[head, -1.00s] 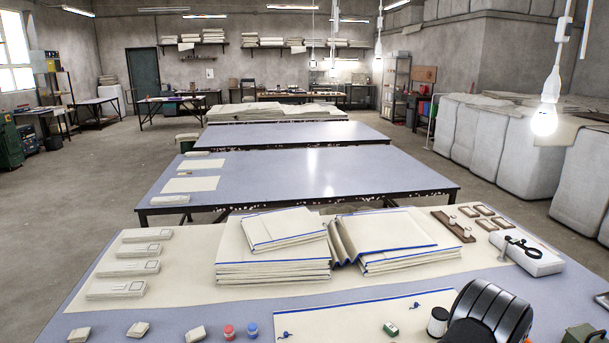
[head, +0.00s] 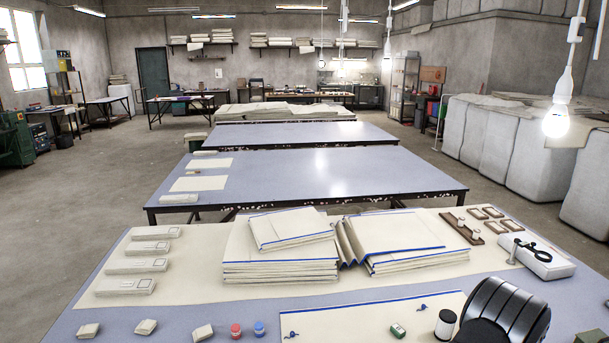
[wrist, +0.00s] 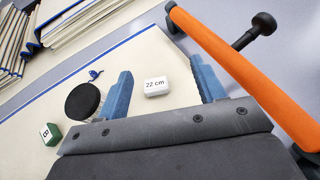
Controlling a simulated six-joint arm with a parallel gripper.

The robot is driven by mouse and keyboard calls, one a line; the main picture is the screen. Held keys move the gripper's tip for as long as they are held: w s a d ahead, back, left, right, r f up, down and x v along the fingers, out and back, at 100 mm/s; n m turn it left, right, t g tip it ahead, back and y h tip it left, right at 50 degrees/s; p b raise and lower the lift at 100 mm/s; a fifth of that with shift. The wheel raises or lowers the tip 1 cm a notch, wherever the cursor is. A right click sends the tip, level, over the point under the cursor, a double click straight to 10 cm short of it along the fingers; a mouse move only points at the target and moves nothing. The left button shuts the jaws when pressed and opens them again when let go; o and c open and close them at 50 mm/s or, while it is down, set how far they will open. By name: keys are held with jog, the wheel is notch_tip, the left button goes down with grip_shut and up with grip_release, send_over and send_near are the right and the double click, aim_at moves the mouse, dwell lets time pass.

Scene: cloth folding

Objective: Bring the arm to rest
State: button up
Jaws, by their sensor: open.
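My gripper (wrist: 163,88) is open and empty in the wrist view, its two blue fingers apart above the cream cloth with a blue edge (wrist: 40,95). A small white block marked "22 cm" (wrist: 156,87) shows between the fingers, and I cannot tell its depth below them. In the head view my dark arm link shows at the lower right; the gripper itself cannot be made out there. The cream cloth with blue lines (head: 360,318) lies flat at the table's front.
Folded cloth stacks (head: 280,255) stand mid-table. A black-topped round container (head: 445,323) and a small green block (head: 397,330) sit near my arm. A white device with a black handle (head: 540,257) is at the right. Several small pale blocks line the left side.

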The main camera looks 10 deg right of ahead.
jog(key=s+d+r, duration=0.1)
jog(key=s+r, duration=0.4)
jog(key=s, duration=0.2)
notch_tip(320, 180, up, 26)
jog(key=w, duration=0.1)
jog(key=shift+a+r, duration=0.25)
jog(key=shift+o, duration=0.5)
